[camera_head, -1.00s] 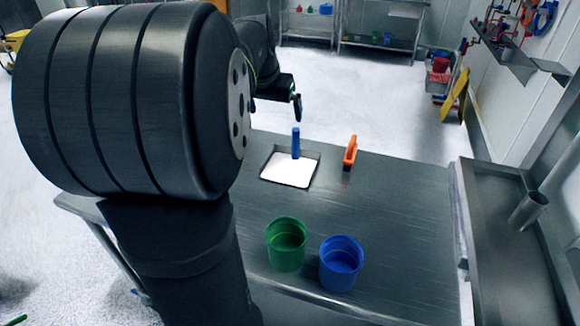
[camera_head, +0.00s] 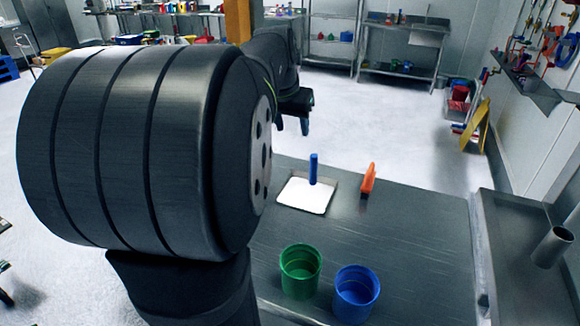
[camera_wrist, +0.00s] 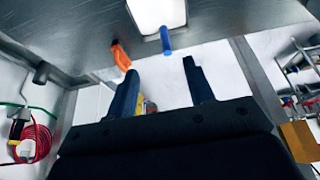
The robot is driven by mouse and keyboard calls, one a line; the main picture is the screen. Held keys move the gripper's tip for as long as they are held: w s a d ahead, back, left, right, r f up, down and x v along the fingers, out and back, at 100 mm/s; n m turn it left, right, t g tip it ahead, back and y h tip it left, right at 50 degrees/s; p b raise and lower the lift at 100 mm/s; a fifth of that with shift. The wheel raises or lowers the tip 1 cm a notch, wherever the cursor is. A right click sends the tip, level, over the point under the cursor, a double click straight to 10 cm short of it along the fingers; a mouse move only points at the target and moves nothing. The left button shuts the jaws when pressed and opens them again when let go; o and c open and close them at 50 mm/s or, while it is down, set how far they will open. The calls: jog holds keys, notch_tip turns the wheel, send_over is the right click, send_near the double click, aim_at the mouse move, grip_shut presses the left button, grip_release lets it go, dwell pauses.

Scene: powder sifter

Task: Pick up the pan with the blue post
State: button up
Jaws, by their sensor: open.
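The pan (camera_head: 293,206) is a shallow metal tray holding white powder, on the far part of the metal table. Its blue post (camera_head: 313,169) stands upright at the pan's far edge. In the wrist view the pan's white powder (camera_wrist: 155,14) is at the top, with the blue post (camera_wrist: 166,41) pointing down toward my gripper (camera_wrist: 164,76). My gripper is open and empty, its two dark fingers apart, with the post ahead of the gap and not between them. In the head view a fingertip (camera_head: 304,126) shows above and beyond the post.
An orange-handled tool (camera_head: 368,181) stands just right of the pan. A green cup (camera_head: 300,271) and a blue cup (camera_head: 356,293) stand near the table's front edge. The table (camera_head: 425,235) is clear at the right. A metal cylinder (camera_head: 552,247) stands on the side counter.

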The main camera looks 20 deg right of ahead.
jog(key=n+g+y, duration=0.2)
jog(key=n+g, duration=0.2)
jog(key=n, duration=1.4)
send_over(314, 163)
jog(key=w, duration=0.3)
notch_tip(314, 163, down, 7)
jog(key=f, duration=0.7)
jog(key=s+f, duration=0.1)
jog(key=f, duration=0.2)
jog(key=shift+f, duration=0.4)
jog(key=shift+s+d+f, duration=0.1)
jog(key=shift+s+f, duration=0.05)
jog(key=shift+f, duration=0.8)
jog(key=shift+s+d+f, duration=0.15)
jog(key=shift+f, duration=0.8)
jog(key=shift+s+d+f, duration=0.1)
jog(key=shift+s+f, duration=0.05)
jog(key=shift+f, duration=0.8)
grip_shut()
jog(key=shift+r, duration=0.1)
